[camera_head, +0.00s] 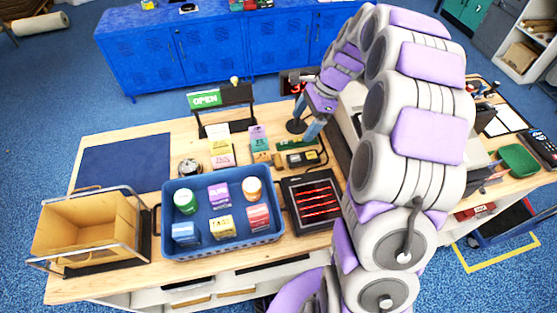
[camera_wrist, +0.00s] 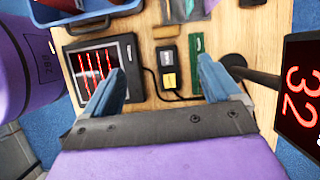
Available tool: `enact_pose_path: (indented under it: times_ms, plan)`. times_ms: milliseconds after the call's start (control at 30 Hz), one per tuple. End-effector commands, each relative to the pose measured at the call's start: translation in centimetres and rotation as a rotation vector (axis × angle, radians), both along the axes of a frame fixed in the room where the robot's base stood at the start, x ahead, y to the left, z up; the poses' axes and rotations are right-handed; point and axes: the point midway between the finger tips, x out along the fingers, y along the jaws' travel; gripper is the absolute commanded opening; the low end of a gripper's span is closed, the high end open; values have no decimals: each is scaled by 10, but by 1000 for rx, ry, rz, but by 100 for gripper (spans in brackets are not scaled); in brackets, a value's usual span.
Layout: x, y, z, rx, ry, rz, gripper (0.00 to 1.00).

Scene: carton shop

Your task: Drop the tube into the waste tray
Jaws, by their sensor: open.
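My gripper (camera_head: 308,119) hangs over the middle of the bench, right of the OPEN sign. In the wrist view its two blue fingers (camera_wrist: 160,72) are wide apart with nothing between them. Below them are a small black and yellow device (camera_wrist: 168,68) and a green strip (camera_wrist: 197,62) on the wood. I cannot pick out the tube for certain in either view. A green tray (camera_head: 518,160) lies at the bench's right end, apart from the gripper; I cannot tell whether it is the waste tray.
A blue crate (camera_head: 223,250) holds several bottles and boxes. Right of it is a scanner (camera_head: 312,202) with red lines. A carton (camera_head: 88,228) sits in a metal frame at left. The OPEN sign (camera_head: 205,99) stands at the back. A blue mat (camera_head: 122,163) is bare.

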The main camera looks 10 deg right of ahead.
Motion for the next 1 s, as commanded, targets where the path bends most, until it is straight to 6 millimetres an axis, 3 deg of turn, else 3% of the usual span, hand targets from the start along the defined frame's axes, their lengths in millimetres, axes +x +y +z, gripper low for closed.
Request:
enact_pose_path:
  times_ms: [267, 800, 1000]
  plan:
    - [6, 0, -13, 6, 10, -36, 90]
    - [5, 41, -104, 7, 14, -32, 90]
    - [6, 46, -118, 5, 10, -34, 90]
